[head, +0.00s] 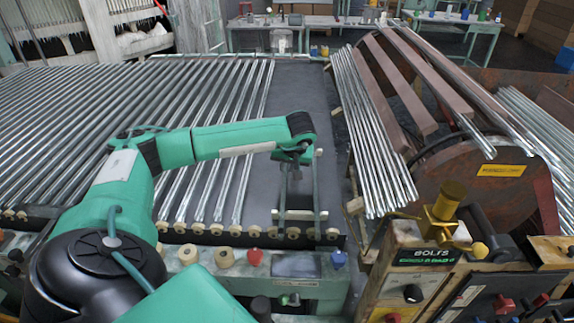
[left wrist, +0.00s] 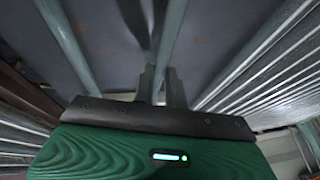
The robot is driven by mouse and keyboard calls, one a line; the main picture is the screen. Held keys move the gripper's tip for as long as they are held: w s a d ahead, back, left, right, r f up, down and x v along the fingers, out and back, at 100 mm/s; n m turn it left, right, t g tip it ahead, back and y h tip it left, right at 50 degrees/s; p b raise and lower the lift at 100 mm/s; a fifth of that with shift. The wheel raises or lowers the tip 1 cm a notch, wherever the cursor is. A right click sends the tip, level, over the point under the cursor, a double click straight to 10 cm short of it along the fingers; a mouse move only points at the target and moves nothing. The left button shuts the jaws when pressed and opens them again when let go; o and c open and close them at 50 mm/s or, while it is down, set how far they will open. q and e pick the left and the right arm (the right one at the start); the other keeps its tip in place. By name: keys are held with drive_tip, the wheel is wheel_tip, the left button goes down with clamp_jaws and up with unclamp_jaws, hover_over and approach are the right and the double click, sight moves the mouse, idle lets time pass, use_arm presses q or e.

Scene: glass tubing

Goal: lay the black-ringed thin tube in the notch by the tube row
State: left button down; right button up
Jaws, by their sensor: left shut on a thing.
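My left gripper (head: 291,176) hangs over the grey bed just right of the tube row (head: 215,140). In the left wrist view its fingers (left wrist: 161,84) are shut on a thin grey-green tube (left wrist: 170,38), which runs away from them toward the top of the picture. I cannot make out a black ring on it; a dark band or shadow lies beside it. The front edge of the bed has a dark notched rail with pale rollers (head: 291,233). I cannot tell which notch lies under the tube, or whether the tube touches the bed. My right gripper is not in view.
A slanted rack of thin tubes (head: 372,140) stands to the right, with a rusty machine wheel (head: 478,178) and a control box marked BOLTS (head: 432,258) in front. The grey bed (head: 297,100) is bare behind my gripper. Benches (head: 330,22) stand far back.

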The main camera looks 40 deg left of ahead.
use_arm(q)
drive_tip(key=c, duration=1.4)
unclamp_jaws()
drive_tip(key=shift+f, duration=0.1)
drive_tip(key=shift+c, duration=0.2)
drive_tip(key=shift+r+p, duration=0.45)
drive_tip(key=shift+r, duration=0.15)
drive_tip(key=b+v, duration=0.3)
drive_tip(key=v, duration=0.8)
drive_tip(key=shift+d+r, duration=0.2)
drive_tip(key=shift+r, duration=0.15)
